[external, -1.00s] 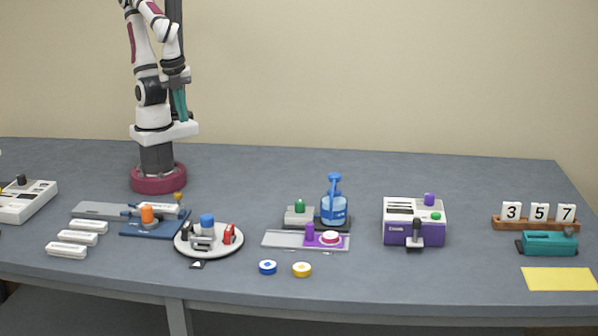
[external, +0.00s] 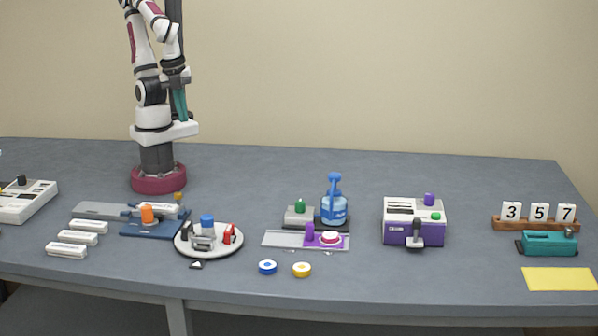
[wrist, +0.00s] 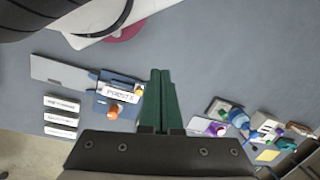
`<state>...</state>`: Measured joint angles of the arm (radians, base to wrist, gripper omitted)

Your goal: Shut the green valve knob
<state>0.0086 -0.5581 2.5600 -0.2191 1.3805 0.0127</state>
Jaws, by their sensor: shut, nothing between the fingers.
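The green valve knob (external: 300,206) stands upright on a small grey block (external: 298,218), just left of a blue pump bottle (external: 334,208). I cannot tell from the picture how far it is turned. My gripper (external: 182,121) is raised above the back left of the table, close to my base and far to the left of the knob. Its teal fingers are shut together and empty; they also show in the wrist view (wrist: 160,73). In the wrist view the knob is too small to make out for sure.
A purple-and-white machine (external: 400,232) with a green button stands right of the bottle. A round white plate (external: 209,251) with coloured parts lies left. The table behind the block is clear.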

